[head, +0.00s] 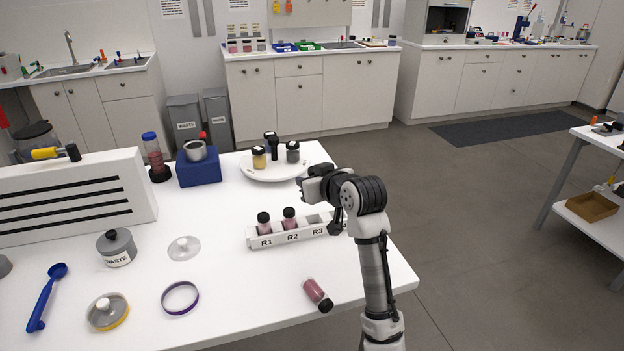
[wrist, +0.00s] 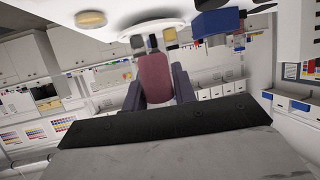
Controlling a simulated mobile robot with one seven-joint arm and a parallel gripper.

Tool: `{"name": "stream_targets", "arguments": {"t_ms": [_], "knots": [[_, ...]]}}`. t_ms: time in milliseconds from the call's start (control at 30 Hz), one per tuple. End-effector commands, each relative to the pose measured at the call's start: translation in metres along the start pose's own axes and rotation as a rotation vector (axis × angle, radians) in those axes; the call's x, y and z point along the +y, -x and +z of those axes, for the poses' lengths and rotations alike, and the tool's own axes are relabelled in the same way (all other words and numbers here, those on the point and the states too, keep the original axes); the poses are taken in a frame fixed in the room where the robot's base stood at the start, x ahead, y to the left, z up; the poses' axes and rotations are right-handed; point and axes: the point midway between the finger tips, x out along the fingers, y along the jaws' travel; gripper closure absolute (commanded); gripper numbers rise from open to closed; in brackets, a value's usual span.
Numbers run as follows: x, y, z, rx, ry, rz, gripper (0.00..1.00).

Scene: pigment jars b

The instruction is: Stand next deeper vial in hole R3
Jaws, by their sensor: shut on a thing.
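My gripper (head: 304,184) is above the table, between the white plate and the rack. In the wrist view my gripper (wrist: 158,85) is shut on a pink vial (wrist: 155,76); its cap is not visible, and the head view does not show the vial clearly. The white rack (head: 292,237) is labelled R1, R2 and R3. Dark-capped pink vials stand at R1 (head: 264,224) and R2 (head: 290,219). No vial shows at R3, and my arm partly covers the rack's right end. Another pink vial (head: 316,292) lies on its side in front of the rack.
The white plate (head: 252,173) behind the rack holds a yellow jar (head: 259,158), a black-topped one (head: 271,143) and a grey one (head: 292,153). A blue block (head: 198,170) stands left of it. A waste pot (head: 116,248), clear lid (head: 184,248) and purple ring (head: 180,298) lie left.

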Motion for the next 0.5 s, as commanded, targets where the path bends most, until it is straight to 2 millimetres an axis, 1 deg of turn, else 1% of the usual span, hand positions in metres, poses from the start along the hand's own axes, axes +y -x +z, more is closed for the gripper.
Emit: {"name": "stream_targets", "arguments": {"t_ms": [267,500], "knots": [[0.0,-0.006,0.015,0.0,-0.002,0.0,0.95],[0.0,-0.015,0.037,0.0,-0.001,-0.001,0.95]]}}
